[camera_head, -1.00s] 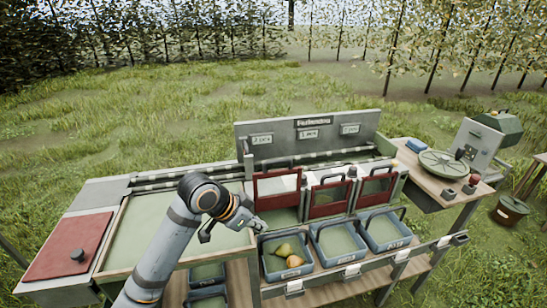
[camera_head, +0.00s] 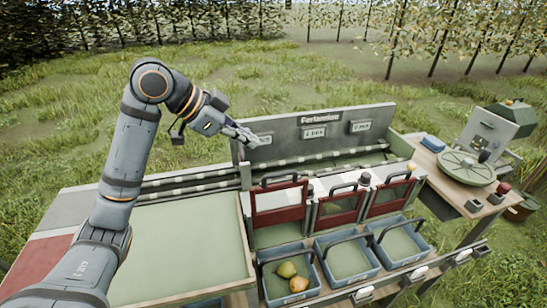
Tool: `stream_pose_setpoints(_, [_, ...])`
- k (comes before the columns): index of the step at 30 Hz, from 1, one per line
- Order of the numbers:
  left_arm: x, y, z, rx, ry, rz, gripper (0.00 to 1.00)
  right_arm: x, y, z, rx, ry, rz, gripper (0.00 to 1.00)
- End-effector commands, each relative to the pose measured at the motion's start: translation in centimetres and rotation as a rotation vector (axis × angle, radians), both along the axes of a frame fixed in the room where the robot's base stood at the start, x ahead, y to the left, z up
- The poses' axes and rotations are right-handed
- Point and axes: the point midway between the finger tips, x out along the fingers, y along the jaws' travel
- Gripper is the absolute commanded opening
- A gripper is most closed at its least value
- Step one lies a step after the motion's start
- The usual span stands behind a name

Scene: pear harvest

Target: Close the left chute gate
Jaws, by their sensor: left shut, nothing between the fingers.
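The left chute gate (camera_head: 279,214) is a red-framed panel with a dark handle on top. It stands a little higher than the middle gate (camera_head: 339,219) and the right gate (camera_head: 388,208), with a green gap showing beneath it. My left gripper (camera_head: 252,137) is shut and empty. It is raised above and behind the left gate in the picture, over the back board, apart from the gate. My right gripper is not in view.
A blue crate (camera_head: 262,285) with pears stands below the left gate. Two more blue crates (camera_head: 347,283) stand to its right. The grey back board (camera_head: 325,116) rises behind the gates. A wooden side table (camera_head: 432,168) holds a round scale.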

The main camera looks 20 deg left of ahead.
Motion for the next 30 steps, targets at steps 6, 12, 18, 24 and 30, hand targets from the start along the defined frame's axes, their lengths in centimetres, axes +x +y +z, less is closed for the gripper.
stream_pose_setpoints(6, [0.9,-1.1,-1.2,-0.005,0.003,-0.003,0.00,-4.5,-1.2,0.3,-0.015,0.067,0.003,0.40])
stream_pose_setpoints(12, [3.0,-3.3,-4.2,-0.008,0.004,-0.003,0.00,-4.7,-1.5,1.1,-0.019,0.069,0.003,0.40])
stream_pose_setpoints(18, [5.1,-5.4,-7.2,-0.006,0.005,-0.003,0.00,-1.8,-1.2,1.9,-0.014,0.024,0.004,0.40])
stream_pose_setpoints(24, [5.4,-4.7,-10.2,0.001,0.004,0.002,0.00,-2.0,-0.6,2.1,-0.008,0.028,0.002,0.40])
stream_pose_setpoints(30, [5.6,-4.5,-11.1,0.001,0.001,0.000,0.00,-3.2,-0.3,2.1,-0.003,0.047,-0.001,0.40])
